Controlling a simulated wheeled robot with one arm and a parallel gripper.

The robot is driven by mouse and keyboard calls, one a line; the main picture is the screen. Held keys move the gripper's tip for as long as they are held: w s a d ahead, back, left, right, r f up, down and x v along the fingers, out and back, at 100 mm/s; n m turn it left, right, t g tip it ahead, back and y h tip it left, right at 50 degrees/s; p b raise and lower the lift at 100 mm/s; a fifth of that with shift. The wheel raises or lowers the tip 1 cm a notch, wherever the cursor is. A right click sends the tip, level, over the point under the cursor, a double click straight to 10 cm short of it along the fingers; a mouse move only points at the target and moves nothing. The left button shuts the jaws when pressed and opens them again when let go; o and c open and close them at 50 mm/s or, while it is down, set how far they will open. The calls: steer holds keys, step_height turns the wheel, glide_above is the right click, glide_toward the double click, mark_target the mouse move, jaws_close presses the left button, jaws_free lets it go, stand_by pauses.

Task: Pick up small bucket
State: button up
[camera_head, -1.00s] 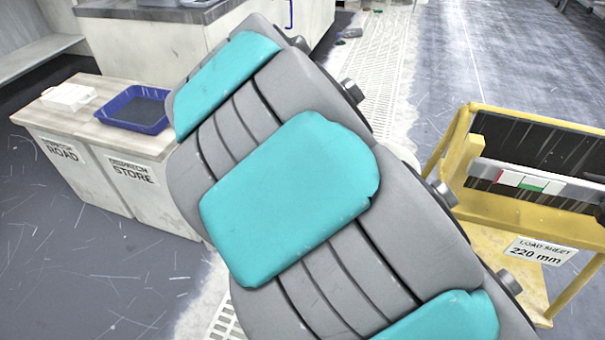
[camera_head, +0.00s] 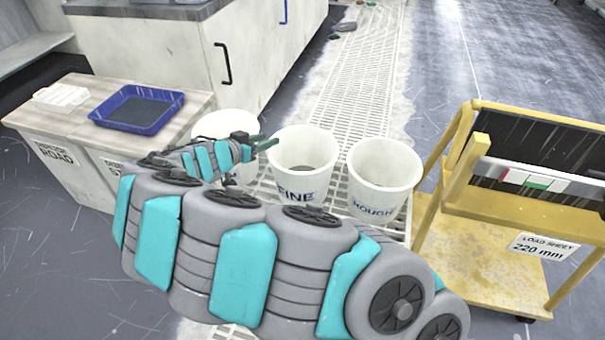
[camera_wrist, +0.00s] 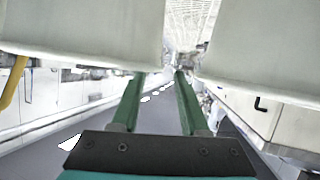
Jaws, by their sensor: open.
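Three white buckets stand in a row on the floor grating: a left bucket (camera_head: 226,122) partly behind my gripper, a middle bucket (camera_head: 305,166) labelled FINE, and a right bucket (camera_head: 384,178) that seems labelled ROUGH. They look similar in size, so I cannot tell which is the small one. My gripper (camera_head: 266,144), with green fingers, is at the left and middle buckets, near rim height. In the wrist view my gripper (camera_wrist: 160,74) is open and empty. Its fingers point at the gap between two large pale surfaces, left (camera_wrist: 85,32) and right (camera_wrist: 260,45), apparently bucket walls.
A yellow trolley (camera_head: 470,262) labelled LOAD SHEET 220 mm stands at the right. A pale cabinet (camera_head: 190,62) is behind. Open floor lies at the upper right.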

mark_target(282, 136)
steer(key=x, duration=0.3)
steer(key=shift+d+f+p, duration=0.25)
steer(key=shift+d+p, duration=0.1)
steer(key=shift+d, duration=0.1)
steer(key=shift+w+d+f, duration=0.15)
steer(key=shift+w+d, duration=0.1)
steer(key=shift+w, duration=0.15)
steer(key=shift+c, duration=0.3)
jaws_close()
stand_by(0.4)
